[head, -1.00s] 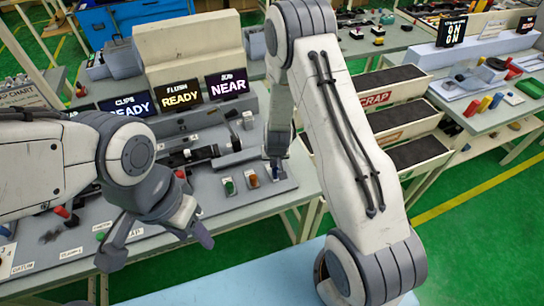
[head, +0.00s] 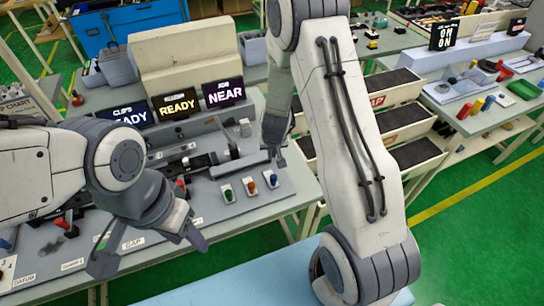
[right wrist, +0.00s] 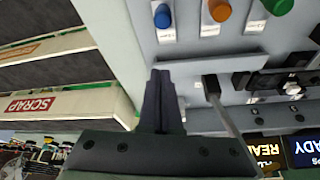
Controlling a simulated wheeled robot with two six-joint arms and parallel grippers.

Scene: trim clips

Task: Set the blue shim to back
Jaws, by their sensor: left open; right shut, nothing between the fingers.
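The blue shim (head: 273,181) is a small blue knob on a white plate at the right end of a row of three on the grey bench. It also shows in the right wrist view (right wrist: 162,16), at the top. Whether it sits back or forward I cannot tell. My right gripper (head: 281,162) is just behind and above the blue shim, apart from it. Its fingers (right wrist: 160,75) are shut and empty, pointing toward the blue knob in the right wrist view. My left gripper (head: 150,248) is open and empty over the bench's front, left of the knobs.
An orange knob (head: 251,188) and a green knob (head: 227,193) stand left of the blue one. A raised grey bar (right wrist: 210,66) lies behind them. Displays read "READY" (head: 178,105) and "NEAR" (head: 224,94). Scrap bins (head: 395,115) stand right of the bench.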

